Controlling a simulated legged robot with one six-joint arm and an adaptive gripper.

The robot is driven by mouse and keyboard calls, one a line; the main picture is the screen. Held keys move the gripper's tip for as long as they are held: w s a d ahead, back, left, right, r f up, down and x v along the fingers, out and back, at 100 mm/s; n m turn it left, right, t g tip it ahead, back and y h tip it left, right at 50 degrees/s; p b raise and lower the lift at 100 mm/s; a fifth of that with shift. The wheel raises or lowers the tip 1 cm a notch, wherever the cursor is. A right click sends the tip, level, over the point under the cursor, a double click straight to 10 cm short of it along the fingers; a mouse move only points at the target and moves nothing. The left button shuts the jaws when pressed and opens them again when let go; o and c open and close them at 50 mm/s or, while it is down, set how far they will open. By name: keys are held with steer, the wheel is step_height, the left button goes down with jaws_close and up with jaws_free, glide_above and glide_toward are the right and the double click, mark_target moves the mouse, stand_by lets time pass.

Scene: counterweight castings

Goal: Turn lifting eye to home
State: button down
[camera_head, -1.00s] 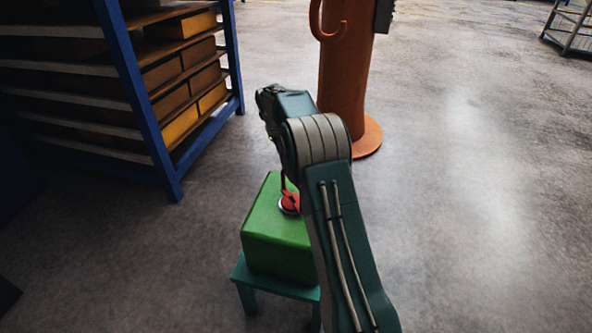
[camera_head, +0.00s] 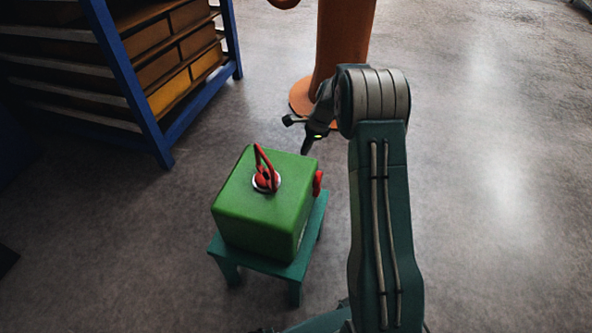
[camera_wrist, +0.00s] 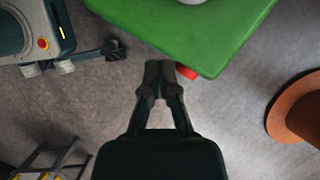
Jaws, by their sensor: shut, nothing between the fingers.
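The red lifting eye (camera_head: 265,170) stands up as a narrow loop from a pale round base on top of the green casting (camera_head: 245,215). A second red part (camera_head: 318,182) sticks out from the casting's right side; a red bit (camera_wrist: 187,72) also shows at the block's edge in the wrist view. The green casting (camera_wrist: 210,35) fills the top of that view, and the loop is out of frame there. My gripper (camera_head: 305,150) is shut and empty, beyond the casting's far right corner, apart from the eye. Its fingertips (camera_wrist: 160,66) meet close to the red bit; contact is unclear.
The casting rests on a small teal stand (camera_head: 265,262). A blue shelf rack (camera_head: 125,85) with boxes stands at the left. An orange post (camera_head: 340,50) with a round foot stands behind. The floor at the right is clear.

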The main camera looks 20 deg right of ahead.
steer(key=x, duration=1)
steer(key=shift+a+f, duration=0.15)
steer(key=shift+a, duration=2.35)
steer(key=shift+d, duration=0.45)
steer(key=shift+s+a+m, duration=0.2)
steer(key=shift+a+m, duration=0.1)
steer(key=shift+a, duration=0.3)
steer(key=shift+s+a+m+t, duration=0.15)
steer(key=shift+m+t, duration=0.35)
steer(key=shift+m, duration=0.1)
steer(key=shift+s+a+m+t, duration=0.2)
steer(key=shift+a+m+t, duration=0.2)
steer(key=shift+a+m, duration=0.6)
steer(key=a+m, duration=0.1)
steer(key=m, duration=0.1)
steer(key=a+m+t, duration=0.1)
steer(key=shift+m+h, duration=0.4)
steer(key=shift+w+a, duration=0.1)
steer(key=shift+a, duration=0.35)
